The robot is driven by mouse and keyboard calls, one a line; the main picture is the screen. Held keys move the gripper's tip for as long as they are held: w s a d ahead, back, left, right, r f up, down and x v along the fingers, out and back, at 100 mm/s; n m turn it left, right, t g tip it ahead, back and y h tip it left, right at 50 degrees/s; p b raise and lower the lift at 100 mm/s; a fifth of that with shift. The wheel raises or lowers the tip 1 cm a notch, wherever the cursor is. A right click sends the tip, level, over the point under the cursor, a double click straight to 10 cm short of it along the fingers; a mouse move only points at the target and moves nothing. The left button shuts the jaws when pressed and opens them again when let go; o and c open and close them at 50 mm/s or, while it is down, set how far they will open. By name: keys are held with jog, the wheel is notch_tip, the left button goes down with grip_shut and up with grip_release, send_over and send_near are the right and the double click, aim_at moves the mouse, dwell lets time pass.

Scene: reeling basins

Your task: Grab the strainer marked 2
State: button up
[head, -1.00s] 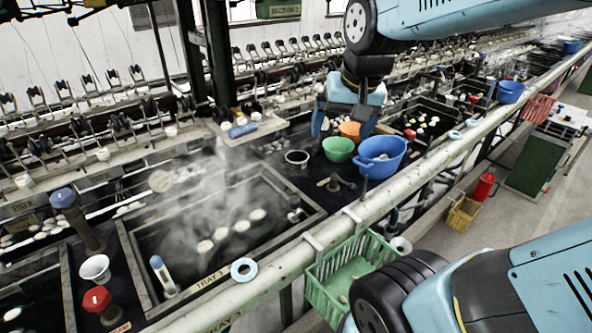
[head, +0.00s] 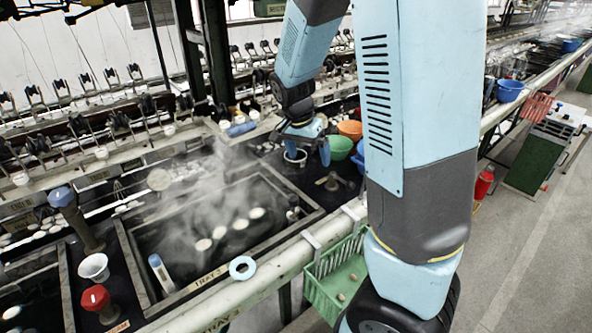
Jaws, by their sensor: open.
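No mark 2 can be read on any vessel in the head view, so I cannot tell for sure which thing is the strainer. A small round vessel with a pale rim and dark inside (head: 294,159) stands on the dark ledge right of the steaming basin. My gripper (head: 303,148) is open, pointing down at this vessel, with its blue fingers at and above the rim. The fingers partly hide the vessel, and I cannot tell whether they touch it.
A green bowl (head: 341,146) and an orange bowl (head: 350,129) stand just right of my gripper. The steaming basin (head: 137,243) holds several pale cocoons. A metal tap (head: 333,181) stands in front. A green basket (head: 338,285) hangs on the front rail. My arm hides the ledge farther right.

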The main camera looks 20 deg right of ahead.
aim_at(281, 168)
jog(key=w+f+m+h, duration=0.1)
jog(key=w+f, duration=0.1)
jog(key=w+f+m+h, duration=0.1)
jog(key=w+f, duration=0.1)
jog(key=w+a+f+m+h, duration=0.1)
jog(key=w+f+h, duration=0.1)
jog(key=f, duration=0.1)
jog(key=shift+w+f, duration=0.1)
jog(key=shift+w, duration=0.05)
jog(key=w+a+t+h, duration=0.1)
jog(key=w, duration=0.1)
jog(key=w+a+f+t+h, duration=0.1)
jog(key=w+h, duration=0.1)
jog(key=w+a+f+m+t+h, duration=0.1)
jog(key=w+a, duration=0.1)
jog(key=shift+w+h, duration=0.1)
jog(key=shift+h, duration=0.2)
jog(key=shift+w+a+f+t+h, duration=0.35)
jog(key=shift+w+a+t+h, duration=0.25)
jog(key=shift+w, duration=0.15)
jog(key=shift+x, duration=1.15)
jog(key=d, duration=0.1)
jog(key=w+d, duration=0.1)
jog(key=d, duration=0.1)
jog(key=shift+w+d+f, duration=0.3)
jog(key=shift+w+d, duration=0.05)
jog(key=shift+w+d+f, duration=0.25)
jog(key=shift+d, duration=0.15)
